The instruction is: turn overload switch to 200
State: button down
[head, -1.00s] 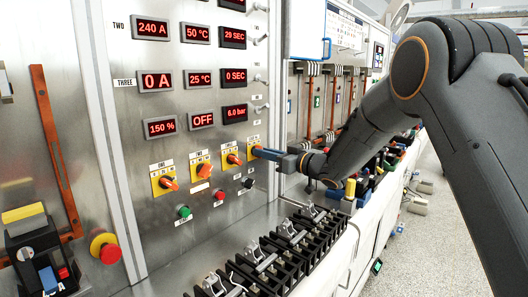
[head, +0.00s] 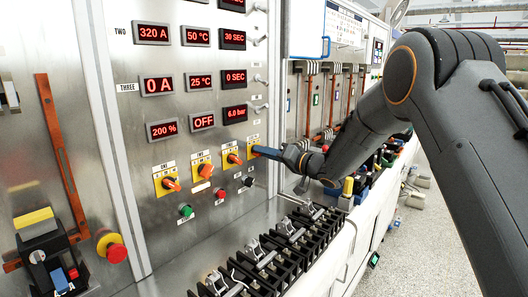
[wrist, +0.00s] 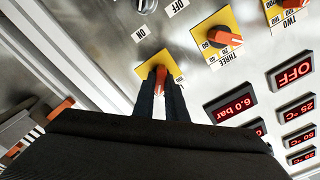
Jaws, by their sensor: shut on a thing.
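The overload switch is the rightmost of a row of orange knobs on yellow plates on the steel panel. My gripper (head: 266,153) is at this switch, and its fingers hide most of it in the head view. In the wrist view the orange knob (wrist: 161,78) sits between the two dark fingers of my gripper (wrist: 160,88), which are shut on it. Its yellow plate (wrist: 152,62) shows around it. The percent display (head: 162,130) reads 200 %. The display above it (head: 158,85) reads 0 A, and the top one (head: 153,33) reads 320 A.
Other orange knobs (head: 201,170) sit left of my gripper. Below them are a green button (head: 186,210) and a red button (head: 220,193). A red emergency button (head: 115,251) is at lower left. Black terminal blocks (head: 262,262) line the bench below the panel.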

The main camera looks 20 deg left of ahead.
dwell(0.3)
jog(key=c, duration=1.8)
grip_release()
jog(key=shift+d, duration=0.1)
jog(key=b+v, duration=0.2)
jog(key=v, duration=0.5)
jog(key=shift+d+b, duration=0.3)
jog(key=shift+d, duration=0.05)
jog(key=shift+s, duration=0.15)
